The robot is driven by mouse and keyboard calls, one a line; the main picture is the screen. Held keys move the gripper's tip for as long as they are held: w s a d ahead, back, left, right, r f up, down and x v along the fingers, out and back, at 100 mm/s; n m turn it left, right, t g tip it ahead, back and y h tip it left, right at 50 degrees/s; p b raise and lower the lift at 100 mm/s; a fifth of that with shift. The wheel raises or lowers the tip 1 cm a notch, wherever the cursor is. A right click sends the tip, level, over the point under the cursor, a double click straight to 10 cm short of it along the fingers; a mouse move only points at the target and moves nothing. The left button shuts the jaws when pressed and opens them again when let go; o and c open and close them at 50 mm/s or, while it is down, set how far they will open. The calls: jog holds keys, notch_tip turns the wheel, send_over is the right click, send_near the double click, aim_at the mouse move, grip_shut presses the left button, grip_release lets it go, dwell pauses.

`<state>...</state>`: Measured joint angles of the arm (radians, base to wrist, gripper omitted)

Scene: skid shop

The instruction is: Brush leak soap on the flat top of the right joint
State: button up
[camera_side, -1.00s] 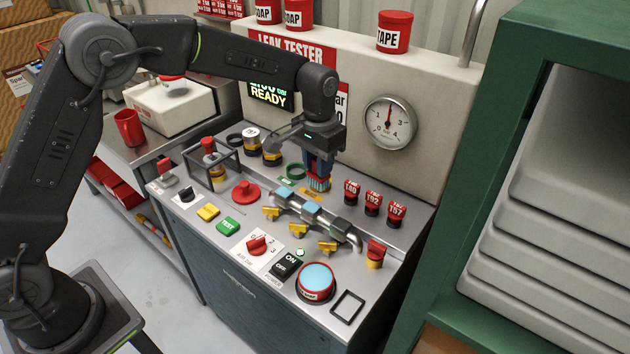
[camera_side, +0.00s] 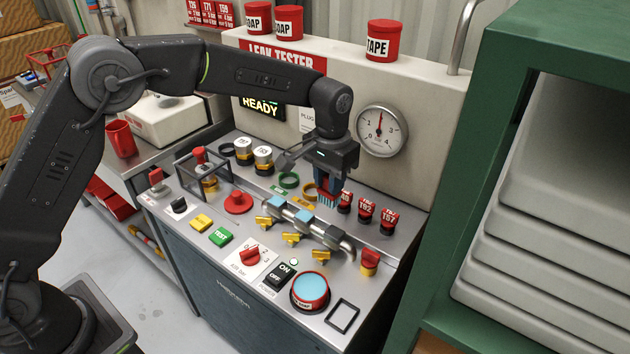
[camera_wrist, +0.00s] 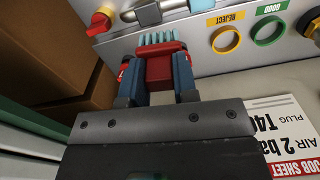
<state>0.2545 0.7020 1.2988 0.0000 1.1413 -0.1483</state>
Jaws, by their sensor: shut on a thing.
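My gripper (camera_side: 327,190) is shut on a red brush (camera_wrist: 160,68) with light blue bristles (camera_wrist: 158,38). In the side view the bristles point down, above the panel just behind the pipe (camera_side: 318,224); I cannot tell the exact gap. The pipe has three joints in a row. The left joint (camera_side: 277,202) and middle joint (camera_side: 303,216) show light blue flat tops. The right joint (camera_side: 332,235) looks grey on top. The wrist view shows part of the pipe (camera_wrist: 150,12) beyond the bristles. An open red soap tin (camera_side: 310,290) with a light blue surface stands at the front.
Red tagged plugs (camera_side: 365,211) stand close to the right of my gripper. Yellow levers (camera_side: 291,239) line the pipe's front. A red and yellow knob (camera_side: 369,262) stands at its right end. A green ring (camera_side: 289,180) lies behind. The gauge wall (camera_side: 381,130) rises at the back.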

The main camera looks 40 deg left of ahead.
jog(key=shift+s+d+f, duration=0.1)
jog(key=shift+d+f, duration=0.55)
jog(key=shift+f, duration=0.6)
jog(key=shift+w+d+f, duration=0.1)
jog(key=shift+d+f, duration=0.55)
jog(key=shift+f, duration=0.55)
jog(key=shift+s+d+f, duration=0.1)
jog(key=shift+d+f, duration=0.55)
jog(key=shift+f, duration=0.6)
jog(key=shift+a+f, duration=0.25)
jog(key=shift+f, duration=0.05)
jog(key=shift+a, duration=1.8)
jog(key=shift+c, duration=0.4)
jog(key=d, duration=0.4)
jog(key=shift+d, duration=0.1)
notch_tip(320, 180, up, 8)
